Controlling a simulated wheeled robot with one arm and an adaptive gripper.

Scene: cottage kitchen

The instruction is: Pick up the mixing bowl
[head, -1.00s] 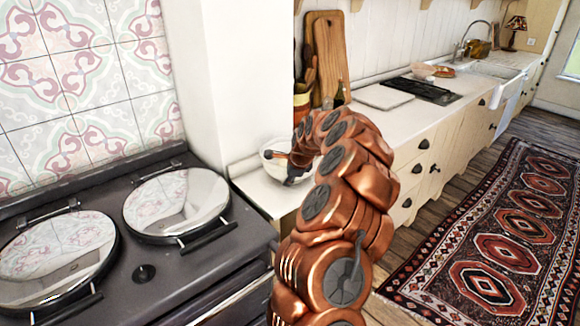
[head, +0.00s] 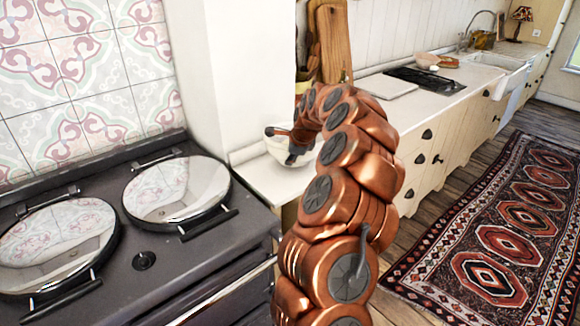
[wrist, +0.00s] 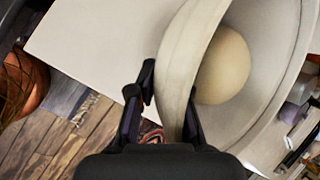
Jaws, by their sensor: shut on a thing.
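The mixing bowl (head: 279,149) is white to cream, with a round beige patch at its inside bottom in the wrist view. In the head view it is over the white counter by the wall corner, partly hidden by my arm. In the wrist view the bowl (wrist: 181,58) is tilted to the right, its wall between my fingers. My gripper (wrist: 169,92) is shut on that wall, one finger outside and one inside. In the head view my gripper (head: 287,145) is small and partly hidden at the bowl.
A dark range cooker (head: 110,255) with two round lids stands at left, beside a white wall column (head: 218,75). Wooden boards (head: 333,42) lean behind the counter. A pale board (head: 385,87) lies further along. A patterned rug (head: 490,235) covers the floor at right.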

